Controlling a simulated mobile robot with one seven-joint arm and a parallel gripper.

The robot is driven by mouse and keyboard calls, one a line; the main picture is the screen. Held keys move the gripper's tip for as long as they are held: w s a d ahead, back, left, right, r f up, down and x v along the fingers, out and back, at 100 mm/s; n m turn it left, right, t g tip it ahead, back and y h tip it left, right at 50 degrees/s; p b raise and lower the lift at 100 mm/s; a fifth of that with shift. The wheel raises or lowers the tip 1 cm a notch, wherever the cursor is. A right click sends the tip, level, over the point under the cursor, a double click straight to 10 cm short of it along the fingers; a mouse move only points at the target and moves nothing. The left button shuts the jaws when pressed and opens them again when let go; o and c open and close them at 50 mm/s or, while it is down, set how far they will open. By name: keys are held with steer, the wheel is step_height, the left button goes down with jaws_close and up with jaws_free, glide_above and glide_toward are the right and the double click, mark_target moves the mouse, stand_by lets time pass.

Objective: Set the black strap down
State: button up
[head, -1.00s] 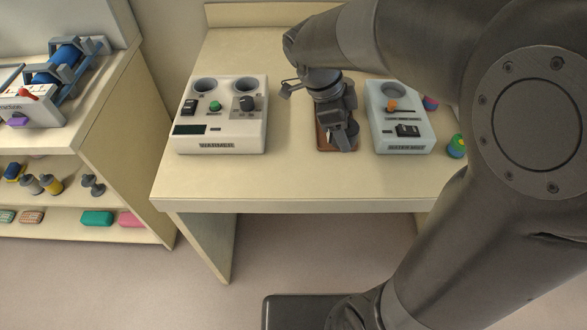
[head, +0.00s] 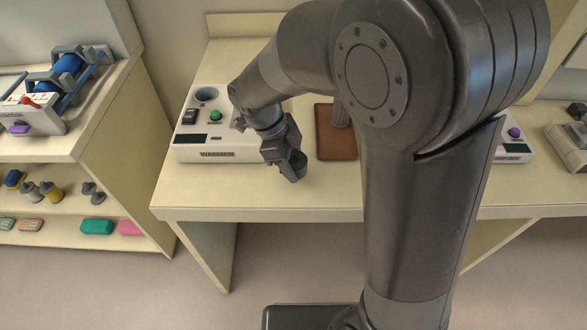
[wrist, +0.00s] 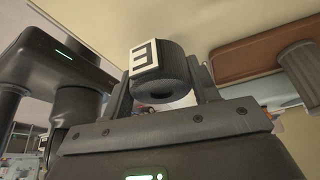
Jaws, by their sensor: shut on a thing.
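My gripper (head: 291,168) is over the bare front part of the table, between the white warmer and the brown mat. It is shut on the black strap. In the wrist view the strap (wrist: 160,82) is a dark roll with a hole in its end and a white label with a black mark. It sits between the two fingers (wrist: 160,92). In the head view the strap is dark against the dark fingers and hard to tell apart. I cannot tell how high it is above the table (head: 225,190).
The white warmer (head: 207,155) stands left of my gripper. The brown mat (head: 336,148) lies to the right, with a grey ribbed cylinder (head: 340,115) on it, partly behind my arm. A shelf unit (head: 120,130) is at far left. The table's front strip is clear.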

steer(key=shift+f, duration=1.65)
steer(key=shift+f, duration=0.15)
steer(key=o, duration=1)
steer(key=s+v, duration=0.1)
steer(key=v, duration=1.1)
steer(key=shift+s+d+r+n+t+y, duration=0.95)
steer(key=shift+s+d+n, duration=1.15)
steer(key=shift+d+n, duration=1.25)
steer(key=shift+s+d+r+n+t+y, duration=0.5)
steer(key=shift+s+d+r+n+t, duration=1.05)
steer(key=shift+d+n, duration=1.75)
steer(key=shift+s+d+r+n+t+y, duration=0.75)
steer(key=shift+s+d+r+n, duration=0.55)
steer(key=shift+s+d+n, duration=1.7)
